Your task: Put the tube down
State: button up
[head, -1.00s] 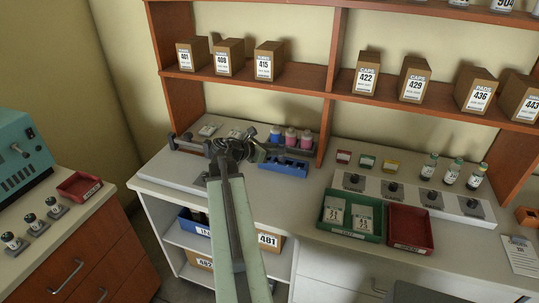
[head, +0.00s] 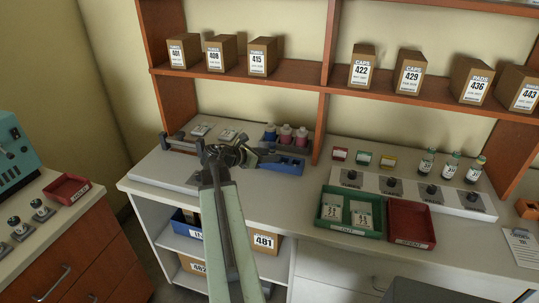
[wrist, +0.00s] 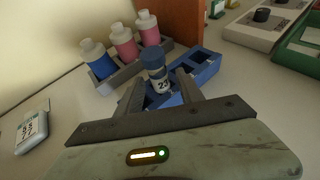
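The tube (wrist: 157,74) has a dark blue cap and a white label reading 23. In the wrist view it is upright between the fingers of my gripper (wrist: 160,86), which look shut on it. It is at the near left end of a blue rack (wrist: 207,70) with several square openings. I cannot tell whether its lower end is inside an opening or above it. In the head view my gripper (head: 262,157) is at the left part of the blue rack (head: 291,167), and the tube is not clearly seen.
Behind the rack, a grey holder (wrist: 128,73) carries one blue and two pink bottles. A wooden upright (wrist: 184,30) stands close behind the rack. Green (head: 350,226) and red (head: 411,239) trays are farther right.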

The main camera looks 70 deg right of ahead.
jog(key=shift+r, duration=0.1)
jog(key=shift+r+p, duration=0.3)
jog(key=shift+p, duration=0.05)
jog(key=p+v, duration=0.4)
jog(key=v, duration=0.8)
jog(key=shift+p, duration=0.35)
